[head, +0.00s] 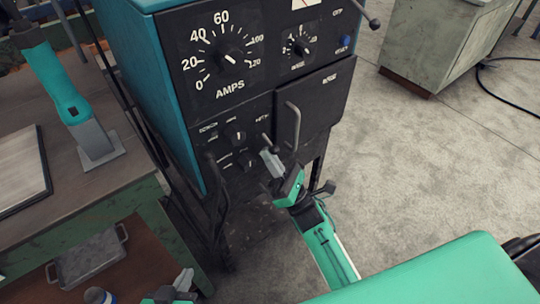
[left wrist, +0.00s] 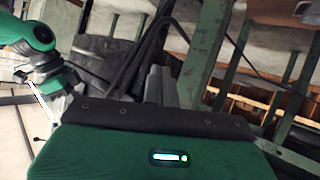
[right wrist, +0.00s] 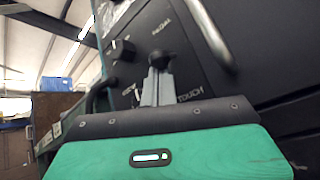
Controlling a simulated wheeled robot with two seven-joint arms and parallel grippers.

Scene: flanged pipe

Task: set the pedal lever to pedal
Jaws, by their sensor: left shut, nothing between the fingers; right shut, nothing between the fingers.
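The teal and black welding machine (head: 262,85) stands in front of me with dials and switches on its face. A small lever with a dark ball knob sticks out of the lower panel (head: 266,140); it shows close up in the right wrist view (right wrist: 160,61). Its label is too blurred to read surely. My right gripper (head: 268,158) is shut and empty, its fingertips just below the knob; whether they touch cannot be told. My left gripper (head: 184,279) is shut and empty, low at the bottom edge of the head view, left of the machine.
A curved handle (head: 293,125) sits just right of the lever. Two small switch knobs (head: 238,135) are to its left. A workbench (head: 92,215) with a metal plate and a teal-handled tool is on the left. A grey cabinet (head: 440,45) stands at the back right; the floor between is clear.

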